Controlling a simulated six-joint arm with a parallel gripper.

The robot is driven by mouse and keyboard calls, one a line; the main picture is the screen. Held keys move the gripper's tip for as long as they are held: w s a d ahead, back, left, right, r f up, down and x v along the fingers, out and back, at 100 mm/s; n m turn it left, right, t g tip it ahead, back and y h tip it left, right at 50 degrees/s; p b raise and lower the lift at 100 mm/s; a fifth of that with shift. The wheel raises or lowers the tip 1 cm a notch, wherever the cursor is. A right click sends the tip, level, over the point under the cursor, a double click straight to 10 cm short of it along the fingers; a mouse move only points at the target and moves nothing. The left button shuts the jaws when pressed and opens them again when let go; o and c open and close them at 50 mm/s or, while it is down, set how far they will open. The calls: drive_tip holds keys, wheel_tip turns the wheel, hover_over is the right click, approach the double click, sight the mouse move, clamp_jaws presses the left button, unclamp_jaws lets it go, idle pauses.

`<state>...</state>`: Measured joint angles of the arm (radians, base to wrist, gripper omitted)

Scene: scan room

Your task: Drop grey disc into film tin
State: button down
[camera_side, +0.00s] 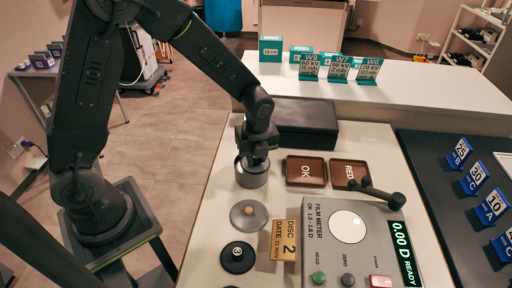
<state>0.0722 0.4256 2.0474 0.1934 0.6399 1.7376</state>
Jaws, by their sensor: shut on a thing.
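My gripper (253,159) is shut, pointing down at the top of a round grey film tin (252,179) on the white bench. What it grips is mostly hidden by the dark fingers and the tin's rim; it appears to be the grey disc. I cannot tell whether the disc is above the rim or inside the tin.
A dark box (305,111) stands behind.

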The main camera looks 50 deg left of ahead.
sight(257, 167)
drive_tip(key=shift+f, duration=0.25)
drive_tip(key=c, duration=0.9)
unclamp_jaws()
drive_tip(key=shift+r, duration=0.1)
wheel_tip(257, 167, up, 14)
drive_tip(key=d, duration=0.1)
drive_tip(key=shift+s+d+f, duration=0.2)
drive_tip(key=shift+s+d, duration=0.1)
drive_tip(key=s+a+r+n+t, duration=0.1)
drive_tip(key=s+r+n+t, duration=0.1)
drive_tip(key=s+n, duration=0.6)
drive_tip(key=s+a+r+n+t+h, duration=0.1)
drive_tip(key=s+r+n+t, duration=0.2)
drive_tip(key=n, duration=1.1)
drive_tip(key=s+r, duration=0.2)
drive_tip(key=s, duration=0.3)
drive_tip(key=shift+s, duration=0.25)
